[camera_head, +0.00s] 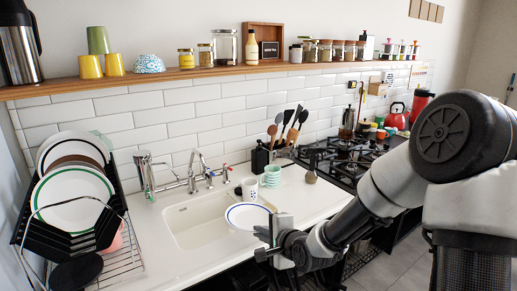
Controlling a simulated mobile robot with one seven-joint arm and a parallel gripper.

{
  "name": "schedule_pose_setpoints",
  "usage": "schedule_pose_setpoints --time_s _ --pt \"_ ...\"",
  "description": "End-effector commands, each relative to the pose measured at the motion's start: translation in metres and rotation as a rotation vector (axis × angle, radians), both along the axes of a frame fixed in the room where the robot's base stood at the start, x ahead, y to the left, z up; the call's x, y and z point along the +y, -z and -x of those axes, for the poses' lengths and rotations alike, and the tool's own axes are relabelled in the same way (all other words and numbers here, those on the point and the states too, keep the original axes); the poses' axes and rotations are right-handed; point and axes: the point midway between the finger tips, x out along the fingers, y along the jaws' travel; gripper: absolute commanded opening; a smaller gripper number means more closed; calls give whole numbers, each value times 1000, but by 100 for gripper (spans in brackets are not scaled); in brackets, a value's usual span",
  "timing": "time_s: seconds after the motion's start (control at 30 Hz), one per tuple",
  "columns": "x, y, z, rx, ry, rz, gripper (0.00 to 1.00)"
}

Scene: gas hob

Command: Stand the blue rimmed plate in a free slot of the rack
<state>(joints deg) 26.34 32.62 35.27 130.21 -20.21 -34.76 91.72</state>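The blue rimmed plate (247,217) is white with a blue ring and appears nearly flat at the front right of the sink, overlapping its corner. My gripper (271,231) is at the plate's right edge, reaching in from the right. The fingertips are small and partly hidden, so I cannot tell if they are closed on the rim. The black rack (110,228) stands at the left on a wire drainer. It holds several upright plates, with a green rimmed plate (72,198) in front and a brown one behind. Free slots are hard to make out.
The white sink (190,225) has taps (195,175) behind it. A patterned mug (250,188), stacked green cups (272,175) and a utensil holder (261,158) stand behind the plate. The gas hob (350,155) is to the right. A loaded shelf (150,78) runs above.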

Motion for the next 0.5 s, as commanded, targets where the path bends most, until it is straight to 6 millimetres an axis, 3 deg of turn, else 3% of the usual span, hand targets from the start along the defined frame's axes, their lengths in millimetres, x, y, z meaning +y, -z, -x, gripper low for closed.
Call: schedule_pose_setpoints --time_s 0.2,0.5 --pt "-68 17 19 1 261 2 0" --pt "-132 29 45 -1 481 2 0"
